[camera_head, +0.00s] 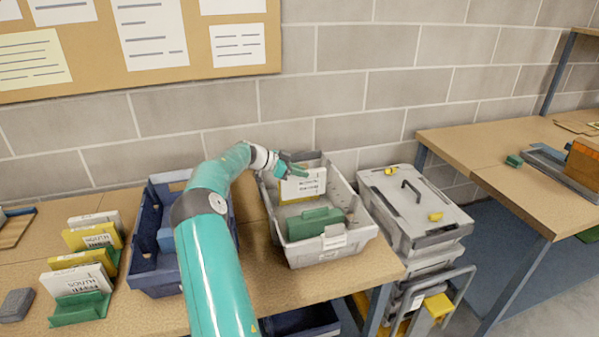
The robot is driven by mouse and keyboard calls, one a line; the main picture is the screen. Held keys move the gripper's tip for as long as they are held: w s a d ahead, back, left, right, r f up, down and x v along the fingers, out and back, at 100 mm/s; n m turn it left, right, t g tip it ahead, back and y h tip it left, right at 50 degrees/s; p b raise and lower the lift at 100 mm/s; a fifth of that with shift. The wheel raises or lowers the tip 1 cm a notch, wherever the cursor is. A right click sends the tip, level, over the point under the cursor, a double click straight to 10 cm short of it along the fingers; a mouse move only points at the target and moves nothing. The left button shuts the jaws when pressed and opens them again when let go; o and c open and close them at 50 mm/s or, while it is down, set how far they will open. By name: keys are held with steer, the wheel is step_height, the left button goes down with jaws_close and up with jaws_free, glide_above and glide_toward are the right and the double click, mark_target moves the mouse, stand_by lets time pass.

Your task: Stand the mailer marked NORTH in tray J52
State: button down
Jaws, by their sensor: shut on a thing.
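My gripper (291,168) is over the back left part of a grey tray (356,238). It is shut on a white mailer (302,188), holding it from above. The mailer is roughly upright, with a yellow band along its lower part and dark print too small to read for certain. Its lower edge is inside the tray outline; I cannot tell whether it touches the floor. A green holder (312,222) sits in the tray's front half, in front of the mailer. A white label (335,237) is at the tray's front, its text unreadable.
A dark blue tray (147,277) stands left of the grey one, partly hidden by my arm. Several white and yellow mailers (78,278) stand in green holders at far left. Right are a lidded grey case (412,207) and another bench (500,160). A block wall is behind.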

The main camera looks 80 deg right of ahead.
steer(key=shift+f, duration=0.6)
steer(key=c, duration=1.3)
jaws_free()
steer(key=shift+f, duration=0.15)
steer(key=shift+r, duration=0.3)
steer(key=v, duration=1.2)
steer(key=shift+r, duration=0.35)
steer(key=shift+w, duration=0.1)
